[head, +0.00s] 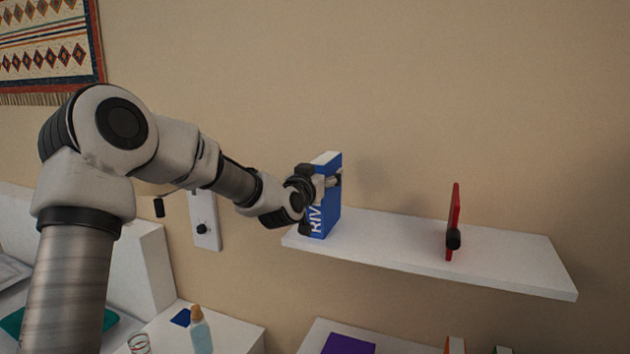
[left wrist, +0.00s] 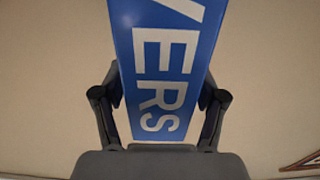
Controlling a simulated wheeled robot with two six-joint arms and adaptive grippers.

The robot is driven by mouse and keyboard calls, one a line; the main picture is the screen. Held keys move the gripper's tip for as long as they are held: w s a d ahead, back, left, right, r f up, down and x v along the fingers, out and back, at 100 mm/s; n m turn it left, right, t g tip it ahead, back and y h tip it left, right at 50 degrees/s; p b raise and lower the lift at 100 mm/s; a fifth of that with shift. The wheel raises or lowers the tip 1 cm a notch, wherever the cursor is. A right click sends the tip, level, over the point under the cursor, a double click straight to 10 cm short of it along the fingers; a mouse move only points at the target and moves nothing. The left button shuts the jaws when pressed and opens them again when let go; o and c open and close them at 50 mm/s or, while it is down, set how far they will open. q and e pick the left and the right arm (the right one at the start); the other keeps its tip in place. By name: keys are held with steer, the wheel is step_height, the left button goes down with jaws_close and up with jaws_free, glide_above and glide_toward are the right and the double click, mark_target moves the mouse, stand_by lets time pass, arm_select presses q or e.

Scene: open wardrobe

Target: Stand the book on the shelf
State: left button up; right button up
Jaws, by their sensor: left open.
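The blue book (head: 329,212) with white lettering on its spine stands upright on the left part of the white wall shelf (head: 385,252). My left gripper (head: 328,182) is at the book, with a finger on each side of it. In the left wrist view the blue spine (left wrist: 165,60) fills the middle, between the open fingers of my left gripper (left wrist: 160,105). I cannot tell whether the fingers touch the covers. The book's lower end is partly hidden by the gripper in the wrist view. My right gripper is not in view.
A thin red upright piece with a dark knob (head: 453,222) stands on the right part of the shelf, with free shelf between it and the book. Below are a bottle (head: 200,330), a dark blue item (head: 181,317) and a purple item (head: 348,344). A white wall plate (head: 204,222) is at left.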

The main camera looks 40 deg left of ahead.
arm_select(q)
steer(key=v, duration=1.1)
steer(key=s+d+f+m+g+h, duration=0.1)
steer(key=s+d+f+g, duration=0.25)
steer(key=f, duration=0.95)
steer(key=s+d+f+m+g+h+b, duration=0.1)
steer(key=s+d+f+g+h, duration=0.3)
steer(key=f, duration=0.9)
steer(key=s+d+f+g+y, duration=0.15)
steer(key=d+f, duration=0.35)
steer(key=f, duration=0.9)
steer(key=s+d+f+g, duration=0.1)
steer(key=s+f+g, duration=0.1)
steer(key=s+f, duration=0.3)
steer(key=s+d+f+g, duration=0.2)
steer(key=s+f, duration=0.3)
steer(key=s, duration=0.7)
steer(key=s+d+f+g, duration=0.2)
steer(key=s+f+g, duration=0.2)
steer(key=s, duration=0.4)
steer(key=shift+s+f+h, duration=0.2)
steer(key=shift+f+h, duration=0.25)
steer(key=shift+f, duration=0.35)
